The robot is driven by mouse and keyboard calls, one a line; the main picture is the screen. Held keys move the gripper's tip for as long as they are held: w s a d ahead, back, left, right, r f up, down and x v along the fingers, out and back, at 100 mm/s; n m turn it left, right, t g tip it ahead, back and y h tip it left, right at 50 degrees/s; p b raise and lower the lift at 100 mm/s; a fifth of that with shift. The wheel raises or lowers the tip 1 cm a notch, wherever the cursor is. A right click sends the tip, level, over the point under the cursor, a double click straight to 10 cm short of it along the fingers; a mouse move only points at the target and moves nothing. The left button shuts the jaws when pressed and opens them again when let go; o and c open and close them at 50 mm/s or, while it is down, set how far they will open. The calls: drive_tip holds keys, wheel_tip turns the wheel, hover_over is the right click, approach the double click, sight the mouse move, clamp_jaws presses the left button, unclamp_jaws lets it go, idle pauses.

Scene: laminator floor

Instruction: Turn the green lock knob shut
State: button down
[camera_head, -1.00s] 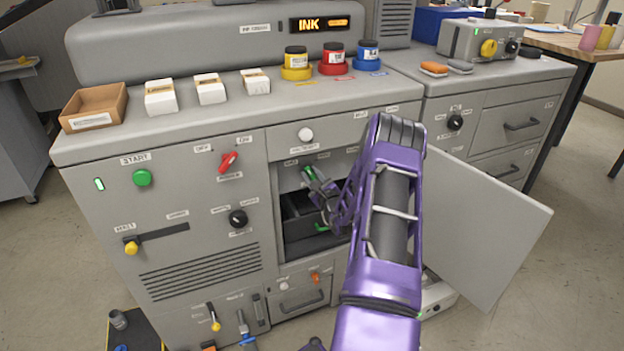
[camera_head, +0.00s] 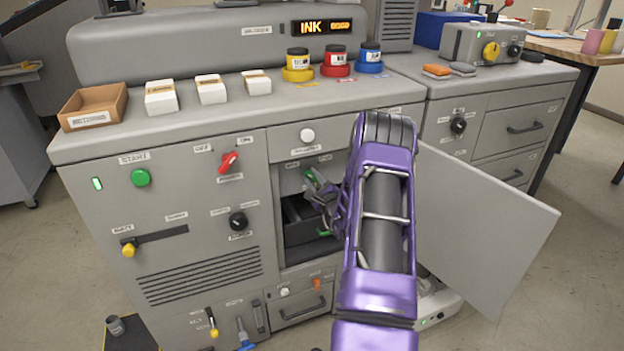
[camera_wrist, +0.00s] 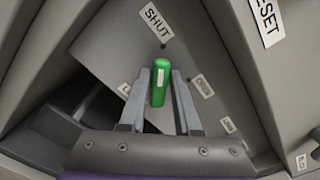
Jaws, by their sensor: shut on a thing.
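That end points up, roughly toward the dot below the SHUT label (camera_wrist: 157,24). My gripper (camera_wrist: 163,76) has one grey finger on each side of the knob and is shut on it. In the head view the green knob (camera_head: 312,176) shows at the upper part of the open compartment, with my gripper (camera_head: 319,187) at it. My purple arm hides the right part of the compartment.
The compartment's door (camera_head: 485,225) stands open to the right of my arm. A dark drawer or tray (camera_head: 302,232) sits below the knob. A red switch (camera_head: 229,162) and black knob (camera_head: 238,221) are on the panel to the left. Ink jars (camera_head: 334,62) stand on the counter above.

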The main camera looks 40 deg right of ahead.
drive_tip(key=shift+f, duration=0.1)
drive_tip(key=c, duration=0.6)
unclamp_jaws()
drive_tip(key=shift+s, duration=0.1)
drive_tip(key=v, duration=1.7)
drive_tip(key=shift+s+a+p, duration=0.1)
drive_tip(key=shift+p, duration=0.25)
